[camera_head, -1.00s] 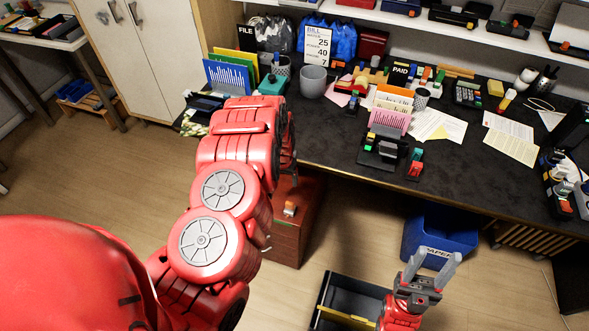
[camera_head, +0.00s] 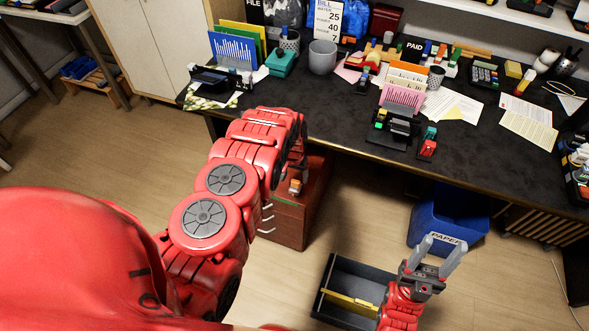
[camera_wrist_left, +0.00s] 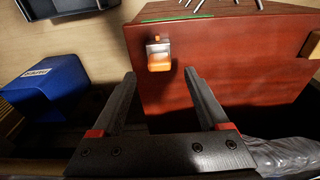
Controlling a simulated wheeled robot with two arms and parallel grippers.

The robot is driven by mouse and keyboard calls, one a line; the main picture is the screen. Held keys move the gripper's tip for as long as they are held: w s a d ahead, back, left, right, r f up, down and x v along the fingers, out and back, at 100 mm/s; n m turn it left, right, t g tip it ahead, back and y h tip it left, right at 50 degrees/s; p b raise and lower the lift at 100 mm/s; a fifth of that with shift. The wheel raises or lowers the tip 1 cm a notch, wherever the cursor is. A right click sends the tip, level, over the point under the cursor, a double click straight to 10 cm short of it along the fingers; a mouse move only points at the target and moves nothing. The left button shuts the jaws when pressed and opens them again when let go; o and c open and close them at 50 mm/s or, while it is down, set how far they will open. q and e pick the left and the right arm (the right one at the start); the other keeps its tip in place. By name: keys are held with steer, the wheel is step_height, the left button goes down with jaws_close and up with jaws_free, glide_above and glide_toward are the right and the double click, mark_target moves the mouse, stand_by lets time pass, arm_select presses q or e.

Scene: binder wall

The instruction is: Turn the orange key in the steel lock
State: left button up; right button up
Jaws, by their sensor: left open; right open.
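The orange key (camera_wrist_left: 159,62) sits in the steel lock (camera_wrist_left: 157,47) on the red-brown cabinet (camera_wrist_left: 225,65). In the head view the small orange key (camera_head: 295,188) shows just below the end of my left arm. In the left wrist view my left gripper (camera_wrist_left: 160,76) is open and empty. Its fingertips lie to either side below the key in the picture, apart from it. In the head view my left fingers are mostly hidden by the arm.
The dark desk (camera_head: 330,120) overhangs the cabinet and carries papers, a grey cup (camera_head: 322,57) and stationery. A blue paper bin (camera_head: 440,215) stands right of the cabinet. A dark tray (camera_head: 330,300) with a yellow piece lies in front. Floor between is clear.

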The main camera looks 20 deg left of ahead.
mark_target(296, 181)
arm_select(q)
step_height(296, 181, down, 3)
steer(key=shift+w+f, duration=0.1)
steer(key=shift+w, duration=0.05)
steer(key=shift+w+f+b, duration=0.15)
steer(key=shift+f+b, duration=0.1)
steer(key=shift+b, duration=0.05)
steer(key=shift+f, duration=0.7)
steer(key=shift+c, duration=0.3)
